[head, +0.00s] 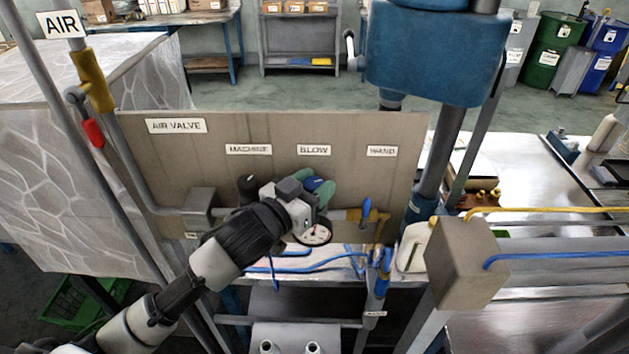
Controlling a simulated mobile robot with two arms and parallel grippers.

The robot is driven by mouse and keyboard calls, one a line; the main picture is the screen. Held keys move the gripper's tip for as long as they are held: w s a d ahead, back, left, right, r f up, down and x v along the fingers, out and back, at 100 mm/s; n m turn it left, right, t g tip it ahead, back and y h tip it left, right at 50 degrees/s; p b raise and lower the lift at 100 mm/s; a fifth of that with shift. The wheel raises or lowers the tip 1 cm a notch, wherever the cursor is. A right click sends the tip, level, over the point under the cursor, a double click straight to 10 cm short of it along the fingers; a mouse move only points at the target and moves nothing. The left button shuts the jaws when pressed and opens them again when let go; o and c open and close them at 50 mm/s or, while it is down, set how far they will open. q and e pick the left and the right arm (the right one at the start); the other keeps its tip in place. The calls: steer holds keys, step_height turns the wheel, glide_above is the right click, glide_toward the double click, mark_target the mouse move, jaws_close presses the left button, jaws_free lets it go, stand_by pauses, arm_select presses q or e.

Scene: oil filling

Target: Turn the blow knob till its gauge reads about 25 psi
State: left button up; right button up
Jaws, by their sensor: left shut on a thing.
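The panel (225,135) carries the labels AIR VALVE, MACHINE, BLOW and HAND. Below the BLOW label is the blue blow knob (314,184), mostly hidden by my left gripper (315,183). The gripper reaches in from the lower left, and its green-tipped fingers are shut on the knob from both sides. A round white gauge (313,235) shows just below the gripper. It is partly covered and too small for me to read the needle. My right gripper is not in view.
A dark knob (247,187) sits below the MACHINE label, close to my left wrist. A small blue valve handle (366,212) and blue hoses (320,265) are right of and below the gauge. A grey box (465,263) stands at the right.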

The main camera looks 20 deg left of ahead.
arm_select(q)
steer(key=shift+m+h, duration=0.3)
steer(key=shift+h, duration=0.1)
steer(key=o, duration=0.9)
steer(key=shift+s, duration=0.1)
steer(key=shift+s+a+f, duration=0.1)
steer(key=b+v, duration=0.4)
steer(key=v, duration=0.6)
steer(key=shift+s+a+r+b, duration=0.1)
steer(key=shift+s+r+b, duration=0.15)
steer(key=shift+b, duration=0.15)
